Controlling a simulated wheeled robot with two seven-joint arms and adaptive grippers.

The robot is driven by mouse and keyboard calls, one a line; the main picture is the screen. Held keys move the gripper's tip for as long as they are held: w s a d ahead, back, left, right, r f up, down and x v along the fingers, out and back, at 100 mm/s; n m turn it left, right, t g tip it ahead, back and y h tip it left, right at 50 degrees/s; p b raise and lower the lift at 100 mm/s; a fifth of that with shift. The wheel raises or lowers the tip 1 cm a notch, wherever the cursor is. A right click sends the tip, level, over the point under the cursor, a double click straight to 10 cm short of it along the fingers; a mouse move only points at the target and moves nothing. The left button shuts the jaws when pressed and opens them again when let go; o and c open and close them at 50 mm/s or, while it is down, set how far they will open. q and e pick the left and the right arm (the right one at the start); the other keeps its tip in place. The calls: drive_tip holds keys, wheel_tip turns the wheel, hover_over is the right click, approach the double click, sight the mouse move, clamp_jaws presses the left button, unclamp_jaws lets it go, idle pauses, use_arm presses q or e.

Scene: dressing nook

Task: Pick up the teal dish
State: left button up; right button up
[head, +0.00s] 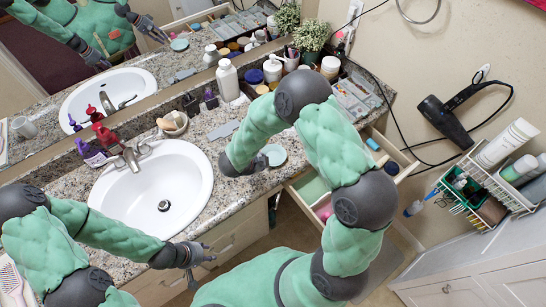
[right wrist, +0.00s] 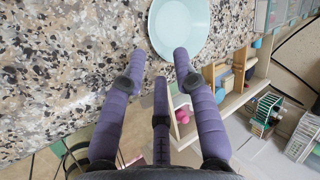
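The teal dish (head: 274,154) is a small round shallow dish lying on the speckled counter, right of the sink near the counter's front edge. In the right wrist view the dish (right wrist: 180,22) is at the top, cut off by the frame edge. My right gripper (right wrist: 160,62) is open and empty, with its fingers spread just short of the dish. My left gripper (head: 203,260) is open and empty in front of the counter edge, below the sink.
Bottles and jars line the back of the counter by the mirror. An open drawer (head: 296,186) juts out below the counter. A hair dryer (head: 445,120) and wire rack (head: 487,190) are on the right wall.

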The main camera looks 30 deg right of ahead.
sight(273, 156)
drive_tip(key=shift+w+d+f, duration=0.15)
drive_tip(key=shift+d+f, duration=0.1)
drive_tip(key=shift+f, duration=0.2)
drive_tip(key=b+x, duration=0.1)
drive_tip(key=x, duration=0.1)
drive_tip(key=b+x, duration=0.1)
drive_tip(key=x, duration=0.2)
drive_tip(key=shift+a+f, duration=0.25)
drive_tip(key=shift+r, duration=0.1)
clamp_jaws()
